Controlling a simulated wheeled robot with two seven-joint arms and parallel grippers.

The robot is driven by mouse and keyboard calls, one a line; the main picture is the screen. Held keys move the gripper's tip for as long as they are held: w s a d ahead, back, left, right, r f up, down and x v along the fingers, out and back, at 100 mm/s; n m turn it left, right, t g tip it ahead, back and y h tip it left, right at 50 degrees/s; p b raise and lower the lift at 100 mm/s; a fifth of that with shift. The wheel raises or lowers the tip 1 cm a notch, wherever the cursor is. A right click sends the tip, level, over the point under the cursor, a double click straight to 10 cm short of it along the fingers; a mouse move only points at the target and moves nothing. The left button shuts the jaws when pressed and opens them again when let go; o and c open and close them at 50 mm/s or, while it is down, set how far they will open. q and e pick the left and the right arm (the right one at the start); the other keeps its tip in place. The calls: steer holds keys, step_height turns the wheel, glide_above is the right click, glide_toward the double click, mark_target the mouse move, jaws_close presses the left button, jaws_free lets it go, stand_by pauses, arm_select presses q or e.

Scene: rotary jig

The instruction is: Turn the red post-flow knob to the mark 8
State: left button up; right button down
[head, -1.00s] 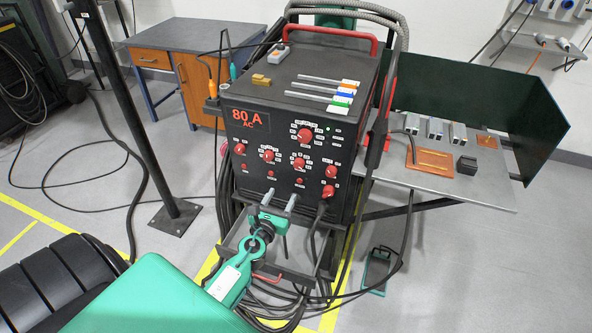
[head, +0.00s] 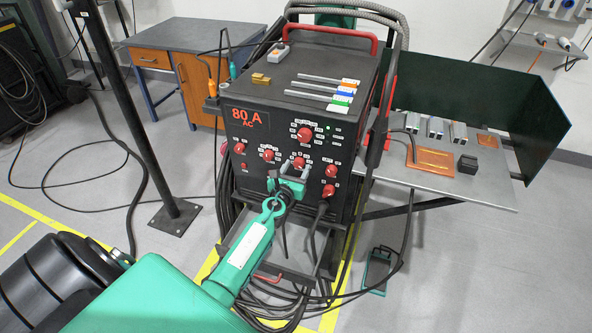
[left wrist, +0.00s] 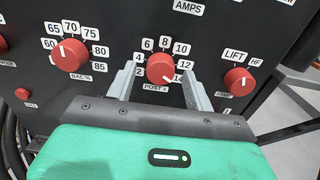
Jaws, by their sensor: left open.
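The red post-flow knob (left wrist: 161,68), labelled POST s, is on the black front panel of the welding machine. Its scale runs from 2 to 14, with 8 near the top. Its white pointer line appears to point to the lower right, near 14. In the head view the knob (head: 299,163) shows just above my left gripper (head: 289,178). My left gripper (left wrist: 160,76) is open, with one grey finger on each side of the knob. I cannot tell whether either finger touches it. My right gripper is not in view.
Close by are the red BAL % knob (left wrist: 70,55) on the left and another red knob (left wrist: 238,81) on the right. A cable plugs into the panel's lower right. A tray (head: 262,238) lies below, and a side table (head: 470,190) stands on the right.

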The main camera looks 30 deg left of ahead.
arm_select(q)
steer(key=shift+w, duration=0.1)
steer(key=shift+c, duration=0.4)
steer(key=c, duration=0.9)
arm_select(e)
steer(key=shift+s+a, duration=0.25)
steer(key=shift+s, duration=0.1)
